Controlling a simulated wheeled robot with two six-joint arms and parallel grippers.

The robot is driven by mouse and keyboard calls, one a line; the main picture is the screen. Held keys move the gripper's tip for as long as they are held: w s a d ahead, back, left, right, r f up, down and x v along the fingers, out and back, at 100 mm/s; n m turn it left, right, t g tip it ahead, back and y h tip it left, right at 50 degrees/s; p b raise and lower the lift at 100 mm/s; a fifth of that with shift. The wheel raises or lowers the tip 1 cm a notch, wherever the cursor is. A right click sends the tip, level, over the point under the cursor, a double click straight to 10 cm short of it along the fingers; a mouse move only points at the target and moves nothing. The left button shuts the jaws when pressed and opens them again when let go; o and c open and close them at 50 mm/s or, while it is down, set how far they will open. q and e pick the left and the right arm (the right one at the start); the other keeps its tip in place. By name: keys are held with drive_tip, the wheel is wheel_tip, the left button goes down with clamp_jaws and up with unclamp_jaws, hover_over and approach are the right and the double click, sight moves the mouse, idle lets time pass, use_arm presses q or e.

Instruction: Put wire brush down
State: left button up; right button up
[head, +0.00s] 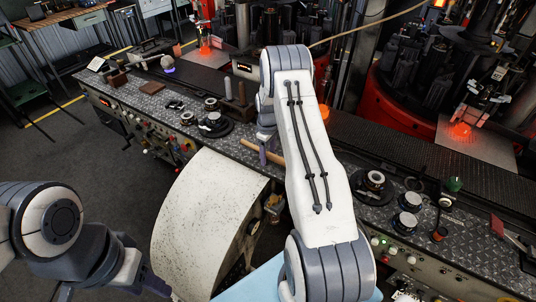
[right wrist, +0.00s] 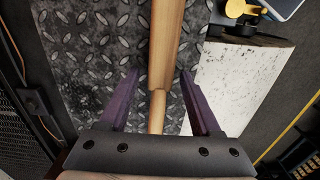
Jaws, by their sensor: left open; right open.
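A wooden handle, which I take to be the wire brush (right wrist: 165,45), lies over the diamond-plate bench top (right wrist: 120,45) in the right wrist view. Its narrower end runs back between my right gripper's fingers. My right gripper (right wrist: 160,75) is open, with a visible gap on each side of the wood. In the head view the pale wooden piece (head: 268,155) shows beside the right gripper, partly hidden by my right arm. No bristles can be made out. My left gripper (head: 152,283) is at the lower left of the head view, open, mostly hidden and away from the brush.
A large white curved guard (head: 200,215) stands in front of the bench. Dark round parts (head: 215,125) sit left of the right arm, and several more (head: 374,181) sit right of it. Red rotary machines (head: 410,105) stand behind. Bare plate shows beside the brush.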

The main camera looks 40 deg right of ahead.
sight(268, 153)
wheel_tip(268, 153, up, 11)
drive_tip(key=b, duration=0.4)
drive_tip(key=s+a+r+n, duration=0.1)
drive_tip(key=s+a+r, duration=0.15)
drive_tip(key=a, duration=0.65)
drive_tip(key=s+a+r, duration=0.2)
drive_tip(key=a+r, duration=0.2)
drive_tip(key=a, duration=0.4)
drive_tip(key=s+a+r+n, duration=0.1)
drive_tip(key=s+a+r, duration=0.2)
drive_tip(key=a, duration=0.6)
drive_tip(key=s+a, duration=0.5)
drive_tip(key=s, duration=0.7)
drive_tip(key=s+a+y, duration=0.1)
drive_tip(key=s+a, duration=0.4)
drive_tip(key=s, duration=0.7)
drive_tip(key=shift+s+n, duration=0.4)
